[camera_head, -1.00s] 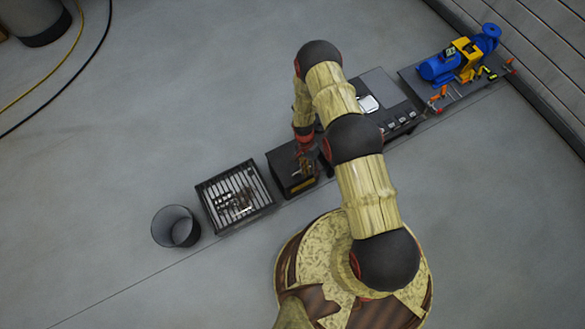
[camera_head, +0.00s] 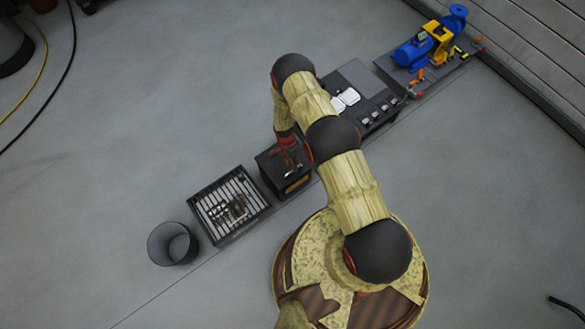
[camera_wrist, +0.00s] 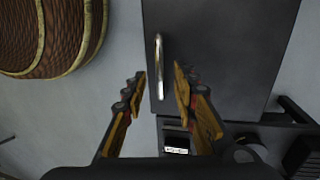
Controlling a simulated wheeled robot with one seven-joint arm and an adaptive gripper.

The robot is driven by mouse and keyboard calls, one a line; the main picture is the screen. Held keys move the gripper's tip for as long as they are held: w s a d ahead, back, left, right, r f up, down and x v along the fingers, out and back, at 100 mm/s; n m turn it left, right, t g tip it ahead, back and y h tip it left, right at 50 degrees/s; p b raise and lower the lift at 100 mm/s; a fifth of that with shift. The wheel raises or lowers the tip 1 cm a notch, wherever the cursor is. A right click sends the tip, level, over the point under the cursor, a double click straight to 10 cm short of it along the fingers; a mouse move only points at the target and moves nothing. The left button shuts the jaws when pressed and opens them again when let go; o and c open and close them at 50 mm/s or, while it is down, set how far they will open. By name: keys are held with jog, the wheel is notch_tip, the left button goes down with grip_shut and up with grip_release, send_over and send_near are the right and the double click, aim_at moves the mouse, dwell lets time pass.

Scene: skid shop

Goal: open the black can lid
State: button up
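The black can is a dark box (camera_head: 270,163) under my arm in the head view, with a yellow-marked front side. Its flat dark lid (camera_wrist: 225,60) fills the upper right of the wrist view. A slim silver handle (camera_wrist: 159,62) runs along the lid's left edge. My gripper (camera_wrist: 160,78) is open, with one fingertip on each side of the handle as seen from the wrist. I cannot tell whether the fingers touch it or how high they are above it. In the head view my gripper (camera_head: 289,155) is over the box and hides part of its top.
A slatted rack (camera_head: 201,207) with small parts and an open dark bin (camera_head: 158,232) stand left of the box. Right of it are a dark bench (camera_head: 355,75) with white pieces and a blue-yellow pump (camera_head: 415,50) on a plate. Floor behind the row is clear.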

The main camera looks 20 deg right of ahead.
jog(key=shift+s+d+f, duration=0.1)
jog(key=shift+s+f, duration=0.05)
jog(key=shift+f, duration=0.45)
jog(key=shift+s+f, duration=0.1)
jog(key=shift+f, duration=0.5)
jog(key=shift+c, duration=0.9)
grip_shut()
